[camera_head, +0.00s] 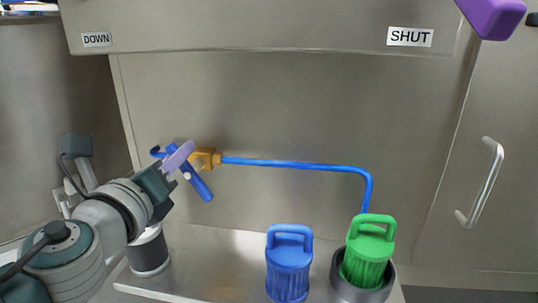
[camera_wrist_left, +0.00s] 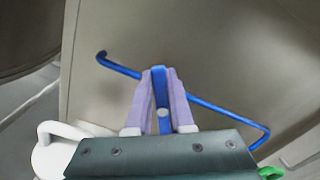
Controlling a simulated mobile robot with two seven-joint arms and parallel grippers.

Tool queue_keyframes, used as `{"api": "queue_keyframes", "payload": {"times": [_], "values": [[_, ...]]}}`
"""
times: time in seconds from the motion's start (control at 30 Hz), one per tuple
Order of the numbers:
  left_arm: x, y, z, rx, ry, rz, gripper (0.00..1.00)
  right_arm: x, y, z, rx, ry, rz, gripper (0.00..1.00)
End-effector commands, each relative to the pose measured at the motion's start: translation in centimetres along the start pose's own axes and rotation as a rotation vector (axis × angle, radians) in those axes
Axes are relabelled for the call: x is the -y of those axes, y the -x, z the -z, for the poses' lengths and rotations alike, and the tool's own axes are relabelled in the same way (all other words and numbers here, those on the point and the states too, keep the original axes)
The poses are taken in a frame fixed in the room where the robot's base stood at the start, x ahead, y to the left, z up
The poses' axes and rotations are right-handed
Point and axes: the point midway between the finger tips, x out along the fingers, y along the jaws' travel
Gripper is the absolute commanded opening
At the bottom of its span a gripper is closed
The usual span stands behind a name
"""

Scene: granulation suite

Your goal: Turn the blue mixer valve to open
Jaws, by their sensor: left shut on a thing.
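The blue mixer valve has a blue lever handle (camera_head: 204,190) on an orange valve body (camera_head: 207,157), set in a blue pipe (camera_head: 300,163). The lever slants across the pipe line, from upper left to lower right. My left gripper (camera_head: 178,157) has lilac fingers and is shut on the lever near its upper part. In the left wrist view, the blue lever (camera_wrist_left: 160,88) sits between both fingers (camera_wrist_left: 162,108), and the blue pipe (camera_wrist_left: 222,109) runs behind. The fingers hide part of the lever. My right gripper is not in view.
A blue lidded canister (camera_head: 289,270) stands on the light ledge (camera_head: 225,262). A green one (camera_head: 370,245) sits in a dark grey cup (camera_head: 345,286). Panels above read DOWN (camera_head: 96,39) and SHUT (camera_head: 410,36). A purple block (camera_head: 492,14) hangs top right; a metal door handle (camera_head: 488,182) is right.

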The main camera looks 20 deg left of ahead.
Motion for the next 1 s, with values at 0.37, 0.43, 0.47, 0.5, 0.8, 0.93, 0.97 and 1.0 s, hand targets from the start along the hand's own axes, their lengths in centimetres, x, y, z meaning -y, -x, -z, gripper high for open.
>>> {"api": "queue_keyframes", "payload": {"times": [0.37,0.43,0.47,0.5,0.8,0.93,0.97,1.0], "values": [[-1.3,0.0,0.4,0.001,0.359,0.0,0.0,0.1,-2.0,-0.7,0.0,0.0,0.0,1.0],[-1.5,0.0,0.5,0.001,0.426,0.001,0.0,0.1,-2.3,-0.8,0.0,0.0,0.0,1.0],[-1.6,0.0,0.5,0.002,0.455,0.0,0.0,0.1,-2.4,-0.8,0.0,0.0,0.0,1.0],[-1.7,0.0,0.6,0.002,0.493,-0.001,0.0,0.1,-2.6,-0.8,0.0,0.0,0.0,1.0],[-2.4,0.0,1.0,0.001,0.762,0.0,0.0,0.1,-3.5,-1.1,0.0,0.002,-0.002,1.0],[-2.6,0.0,1.2,0.002,0.857,-0.001,0.0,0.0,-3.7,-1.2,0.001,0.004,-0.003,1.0],[-2.6,0.0,1.2,0.002,0.876,-0.001,0.0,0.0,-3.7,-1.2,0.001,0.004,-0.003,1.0],[-2.6,0.0,1.3,0.002,0.899,0.0,0.0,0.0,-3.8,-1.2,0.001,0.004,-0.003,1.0]]}}
